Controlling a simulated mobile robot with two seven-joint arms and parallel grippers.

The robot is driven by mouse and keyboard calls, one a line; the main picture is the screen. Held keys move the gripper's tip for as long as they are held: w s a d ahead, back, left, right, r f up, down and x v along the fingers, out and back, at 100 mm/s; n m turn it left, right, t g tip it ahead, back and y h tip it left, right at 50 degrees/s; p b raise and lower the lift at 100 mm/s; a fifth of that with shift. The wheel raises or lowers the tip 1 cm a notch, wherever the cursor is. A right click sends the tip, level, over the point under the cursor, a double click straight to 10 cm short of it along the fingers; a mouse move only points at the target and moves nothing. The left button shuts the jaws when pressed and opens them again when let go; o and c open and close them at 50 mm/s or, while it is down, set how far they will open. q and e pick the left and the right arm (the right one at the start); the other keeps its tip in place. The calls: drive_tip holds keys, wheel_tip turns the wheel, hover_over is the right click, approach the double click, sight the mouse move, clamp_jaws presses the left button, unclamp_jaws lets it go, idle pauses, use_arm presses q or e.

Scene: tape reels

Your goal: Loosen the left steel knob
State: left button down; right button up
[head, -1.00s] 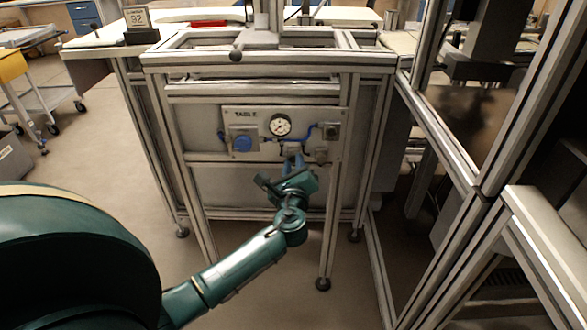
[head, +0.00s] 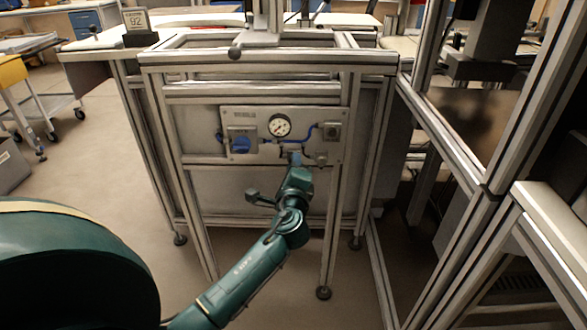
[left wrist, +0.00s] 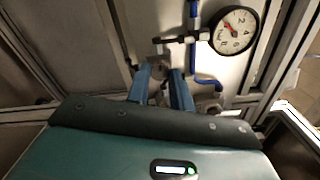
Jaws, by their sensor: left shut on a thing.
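The grey control panel (head: 228,114) is fixed to the front of an aluminium frame. My left gripper (head: 294,159) is at its lower middle, below the round gauge (head: 280,125). In the left wrist view its two blue fingers (left wrist: 160,84) are shut on the left steel knob (left wrist: 158,71), which shows only partly between them. In the head view the gripper hides that knob. The right steel knob (head: 321,158) stands just to the right of the gripper, apart from it. My right gripper is not in view.
Blue tubing (head: 303,135) runs near the gauge. Frame posts flank the panel. The floor before the frame is clear.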

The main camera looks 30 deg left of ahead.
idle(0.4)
use_arm(q)
drive_tip(key=c, duration=1.2)
unclamp_jaws()
drive_tip(key=shift+c, duration=0.2)
drive_tip(key=v, duration=1.3)
drive_tip(key=shift+s+p, duration=0.15)
drive_tip(key=shift+p, duration=0.25)
